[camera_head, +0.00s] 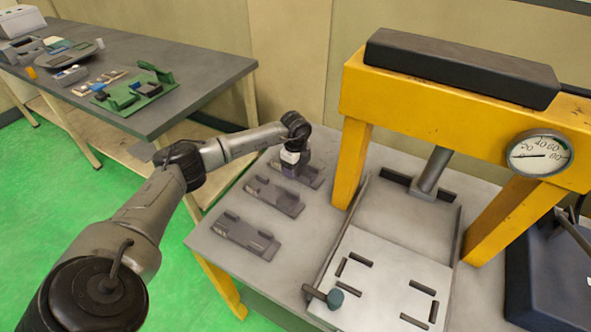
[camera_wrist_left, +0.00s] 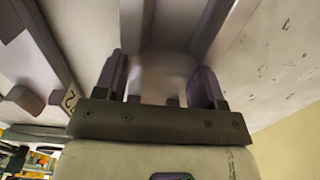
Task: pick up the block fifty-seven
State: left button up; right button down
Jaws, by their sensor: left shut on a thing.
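My left gripper (camera_head: 291,163) is at the far holder on the press table, pointing down. In the left wrist view its two fingers (camera_wrist_left: 161,88) stand either side of a pale, blurred block (camera_wrist_left: 160,72), and they are shut on it. In the head view the gripper hides most of this block. No number fifty-seven can be read on it. The far grey holder (camera_head: 312,180) lies under and beside the gripper; I cannot tell whether the block still touches it. My right gripper is not in view.
Two more grey holders, a middle one (camera_head: 273,196) and a near one (camera_head: 245,236), lie in a row on the table. The yellow press frame (camera_head: 352,150) stands close to the right of the gripper. A white plate (camera_head: 385,270) lies in front of the press. A workbench (camera_head: 190,92) stands behind left.

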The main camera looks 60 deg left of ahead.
pick_arm(q)
jog(key=c, duration=0.4)
